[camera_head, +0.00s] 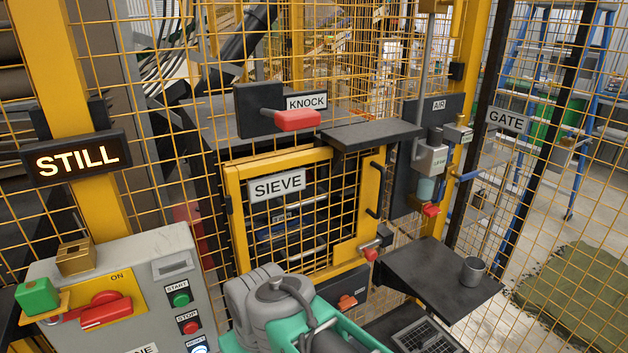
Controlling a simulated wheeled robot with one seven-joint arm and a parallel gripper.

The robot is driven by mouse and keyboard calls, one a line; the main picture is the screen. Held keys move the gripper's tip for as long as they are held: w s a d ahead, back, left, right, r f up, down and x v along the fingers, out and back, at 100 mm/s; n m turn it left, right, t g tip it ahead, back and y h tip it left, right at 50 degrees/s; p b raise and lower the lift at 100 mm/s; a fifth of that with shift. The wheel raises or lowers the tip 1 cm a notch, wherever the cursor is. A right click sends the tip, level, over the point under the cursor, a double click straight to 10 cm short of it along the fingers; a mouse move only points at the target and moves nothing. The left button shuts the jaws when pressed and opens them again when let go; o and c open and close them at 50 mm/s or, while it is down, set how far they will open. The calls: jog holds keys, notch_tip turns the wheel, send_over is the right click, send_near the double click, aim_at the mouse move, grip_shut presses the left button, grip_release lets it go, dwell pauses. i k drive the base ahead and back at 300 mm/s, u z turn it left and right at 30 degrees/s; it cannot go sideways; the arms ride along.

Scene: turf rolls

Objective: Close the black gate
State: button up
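The black gate (549,95) is at the right, a tall panel of yellow mesh with dark uprights and a white "GATE" sign (508,119) on it. It stands beside the yellow post (471,60). I cannot tell surely from this view whether it is open, ajar or shut. A blue handle-like bar (467,176) sticks out near the post, left of the gate. My grey and teal arm shows at the bottom middle, well left of the gate. My gripper's fingers are not in view.
A yellow-framed "SIEVE" door (300,205) stands ahead, with a red "KNOCK" handle (297,120) above. A grey control box (150,285) and lit "STILL" sign (78,158) are at left. Green turf (580,300) lies beyond the mesh.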

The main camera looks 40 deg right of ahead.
aim_at(485, 114)
jog(key=k, duration=1.25)
jog(key=z, duration=0.5)
jog(key=i, duration=0.6)
jog(key=z, duration=0.85)
jog(key=i, duration=0.35)
jog(key=z, duration=0.2)
